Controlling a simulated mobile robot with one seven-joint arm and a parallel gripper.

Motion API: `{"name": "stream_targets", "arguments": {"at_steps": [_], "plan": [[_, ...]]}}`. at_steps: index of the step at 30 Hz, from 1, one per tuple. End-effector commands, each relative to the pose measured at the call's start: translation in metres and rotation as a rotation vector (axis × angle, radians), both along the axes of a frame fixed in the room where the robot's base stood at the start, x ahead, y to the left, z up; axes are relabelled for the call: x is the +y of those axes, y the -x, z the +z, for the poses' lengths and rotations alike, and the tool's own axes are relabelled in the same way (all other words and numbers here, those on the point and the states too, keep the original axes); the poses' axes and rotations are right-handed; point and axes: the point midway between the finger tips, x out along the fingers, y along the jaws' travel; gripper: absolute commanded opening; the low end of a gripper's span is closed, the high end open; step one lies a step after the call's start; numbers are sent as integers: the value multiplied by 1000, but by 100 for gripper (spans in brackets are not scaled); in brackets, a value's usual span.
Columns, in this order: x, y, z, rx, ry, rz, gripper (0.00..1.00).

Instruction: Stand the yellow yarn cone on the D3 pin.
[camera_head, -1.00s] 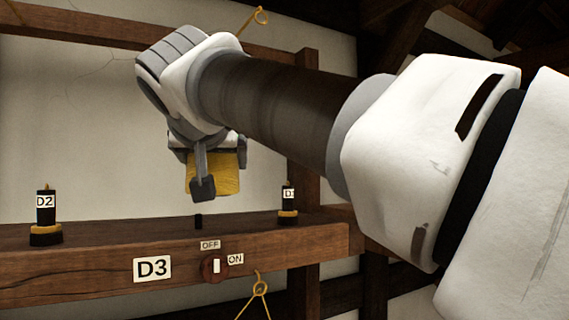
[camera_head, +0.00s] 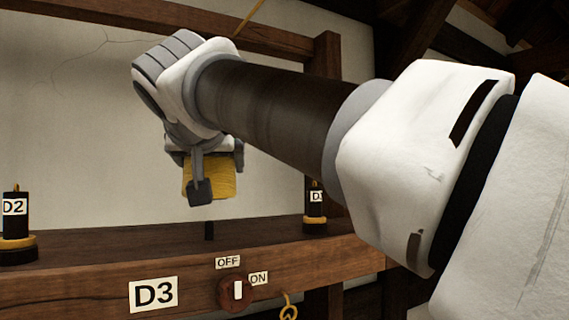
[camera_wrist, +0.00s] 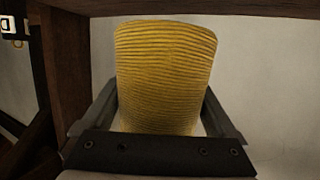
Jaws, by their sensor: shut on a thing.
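The yellow yarn cone (camera_head: 222,178) is held in my gripper (camera_head: 200,190), which is shut on it. The cone hangs above the wooden beam, apart from it. In the wrist view the ribbed yellow cone (camera_wrist: 165,75) fills the space between the two dark fingers. The cone's lower end is clear of the pin's top. Part of the cone is hidden by a finger.
The wooden beam (camera_head: 90,270) carries a dark D2 post (camera_head: 15,222) at left and another labelled post (camera_head: 314,208) at right. A switch (camera_head: 238,291) between OFF and ON labels is on its front. A yellow hook (camera_head: 289,306) hangs below. A wooden upright (camera_head: 328,130) stands behind at right.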

Motion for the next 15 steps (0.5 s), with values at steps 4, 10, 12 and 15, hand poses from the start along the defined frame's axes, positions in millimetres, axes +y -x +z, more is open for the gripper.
{"name": "stream_targets", "arguments": {"at_steps": [4,10,12,15], "plan": [[0,0,-17,0,0,0,26],[0,0,-38,-1,0,1,26],[0,0,-44,-2,0,1,26],[0,0,-49,-2,-1,1,26]]}}
